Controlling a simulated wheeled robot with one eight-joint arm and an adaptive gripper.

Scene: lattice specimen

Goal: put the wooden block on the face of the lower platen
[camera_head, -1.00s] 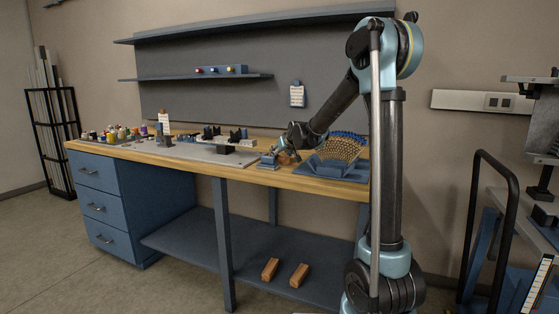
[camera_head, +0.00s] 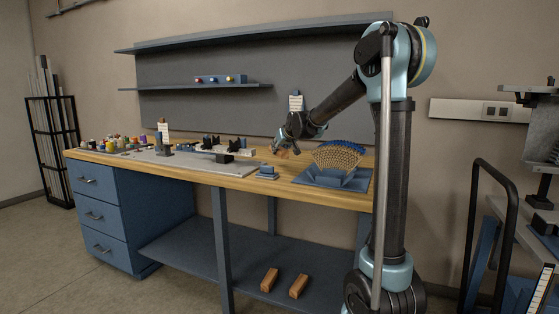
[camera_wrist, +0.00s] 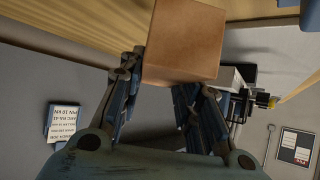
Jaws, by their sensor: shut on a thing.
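The wooden block (camera_wrist: 185,42) is held between the fingers of my gripper (camera_wrist: 160,95), large and close in the wrist view. In the head view the block (camera_head: 284,154) is a small brown patch at my gripper (camera_head: 277,147), above the bench and partly hidden by the fingers. At the right edge stands a grey machine frame (camera_head: 531,105) with dark parts (camera_head: 543,221) low on it. I cannot tell for sure which part is the lower platen, and its face does not show clearly. My gripper is far left of this machine.
The wooden bench (camera_head: 240,183) carries a small blue stand (camera_head: 267,172), a lattice arch (camera_head: 338,157) on a blue tray (camera_head: 330,181), and several small items at left. Two wooden pieces (camera_head: 270,279) lie on the lower shelf. A black rail (camera_head: 511,225) stands before the machine.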

